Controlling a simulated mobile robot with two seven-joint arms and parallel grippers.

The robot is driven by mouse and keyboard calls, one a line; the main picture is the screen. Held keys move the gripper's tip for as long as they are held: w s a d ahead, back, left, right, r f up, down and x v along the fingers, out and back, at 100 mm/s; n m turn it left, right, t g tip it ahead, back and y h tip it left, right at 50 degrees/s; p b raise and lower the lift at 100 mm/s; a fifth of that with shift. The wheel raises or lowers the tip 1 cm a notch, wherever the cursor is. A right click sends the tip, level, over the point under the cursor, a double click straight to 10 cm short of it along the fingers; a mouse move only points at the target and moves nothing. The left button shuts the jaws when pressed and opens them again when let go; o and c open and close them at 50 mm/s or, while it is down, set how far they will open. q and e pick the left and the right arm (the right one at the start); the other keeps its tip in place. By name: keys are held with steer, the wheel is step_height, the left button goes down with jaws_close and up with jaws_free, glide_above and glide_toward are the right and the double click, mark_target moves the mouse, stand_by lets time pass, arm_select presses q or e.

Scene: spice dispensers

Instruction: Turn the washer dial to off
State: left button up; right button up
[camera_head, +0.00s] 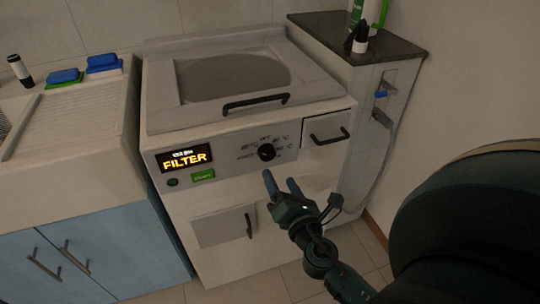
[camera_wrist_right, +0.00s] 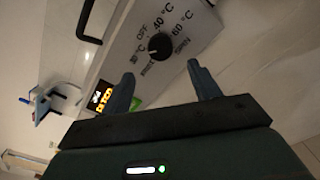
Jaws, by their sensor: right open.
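The washer (camera_head: 225,215) is a white top-loader with a front control panel. Its dial (camera_head: 267,152) is a round black knob with temperature labels and an OFF mark around it. The dial also shows in the right wrist view (camera_wrist_right: 159,46), with OFF printed above left of it; where its pointer stands is hard to tell. The display (camera_head: 186,158) reads FILTER. My right gripper (camera_head: 281,183) is open and empty, just below and in front of the dial, apart from it. In the right wrist view its fingers (camera_wrist_right: 159,85) stand either side below the dial. My left gripper is out of view.
A green button (camera_head: 203,175) sits left of the dial and a drawer handle (camera_head: 330,136) right of it. A lower hatch (camera_head: 225,228) is below. A sink cabinet (camera_head: 95,260) stands left, and a dark-topped side cabinet (camera_head: 395,46) stands right.

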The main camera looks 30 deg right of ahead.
mark_target(268, 156)
steer(key=p+x, duration=0.1)
steer(key=x, duration=0.7)
steer(key=shift+w+d, duration=0.1)
steer(key=c, duration=1)
steer(key=shift+m, duration=0.3)
steer(key=m+b, duration=0.1)
steer(key=m, duration=0.3)
steer(key=shift+b, duration=0.4)
steer(key=m, duration=0.5)
steer(key=shift+b, duration=0.35)
steer(key=shift+m, duration=0.3)
